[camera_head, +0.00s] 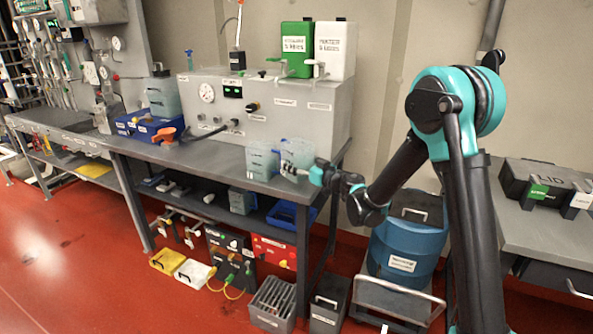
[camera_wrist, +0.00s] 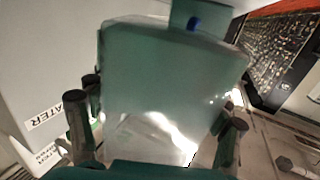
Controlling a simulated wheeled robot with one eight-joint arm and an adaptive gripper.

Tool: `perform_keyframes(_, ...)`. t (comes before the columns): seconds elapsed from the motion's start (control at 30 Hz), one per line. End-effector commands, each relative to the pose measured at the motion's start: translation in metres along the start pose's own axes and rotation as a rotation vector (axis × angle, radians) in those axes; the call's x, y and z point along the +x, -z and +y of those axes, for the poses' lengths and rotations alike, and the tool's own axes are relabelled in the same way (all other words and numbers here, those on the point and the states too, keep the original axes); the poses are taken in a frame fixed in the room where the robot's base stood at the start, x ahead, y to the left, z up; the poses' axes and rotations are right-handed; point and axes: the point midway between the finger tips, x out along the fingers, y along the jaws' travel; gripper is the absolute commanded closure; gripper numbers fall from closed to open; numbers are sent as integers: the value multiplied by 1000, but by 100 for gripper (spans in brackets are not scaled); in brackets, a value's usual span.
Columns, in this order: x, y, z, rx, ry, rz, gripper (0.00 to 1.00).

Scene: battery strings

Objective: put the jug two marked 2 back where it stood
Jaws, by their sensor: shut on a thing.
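My gripper (camera_head: 291,169) is at the right end of the bench, at a pale translucent jug (camera_head: 299,151). The same jug fills the middle of the wrist view (camera_wrist: 172,80), with one finger of my gripper (camera_wrist: 156,118) on each side of it. My gripper is shut on this jug. A second translucent jug (camera_head: 261,161) stands just left of it on the bench. No number 2 can be read on either jug, and I cannot tell whether the held jug touches the bench top.
The grey bench (camera_head: 215,165) carries a grey panel box (camera_head: 285,106) behind the jugs, with a green container (camera_head: 297,48) and a white container (camera_head: 335,50) on top. A blue tray (camera_head: 135,127) and another jug (camera_head: 163,96) are farther left. A blue drum (camera_head: 405,245) stands right of the bench.

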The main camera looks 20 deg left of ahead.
Motion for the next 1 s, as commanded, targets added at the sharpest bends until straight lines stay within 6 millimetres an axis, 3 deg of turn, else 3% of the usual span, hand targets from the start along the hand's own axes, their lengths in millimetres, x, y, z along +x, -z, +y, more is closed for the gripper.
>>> perform_keyframes(0.27, 0, -31, 0, 0, 0, 0, 81)
perform_keyframes(0.63, 0, -35, 0, 0, 0, 0, 81)
perform_keyframes(0.67, 0, -36, 0, 0, 0, 0, 22)
perform_keyframes(0.83, 0, -36, 0, 0, 0, 0, 2)
perform_keyframes(1.0, 0, -35, 0, 0, 0, 0, 2)
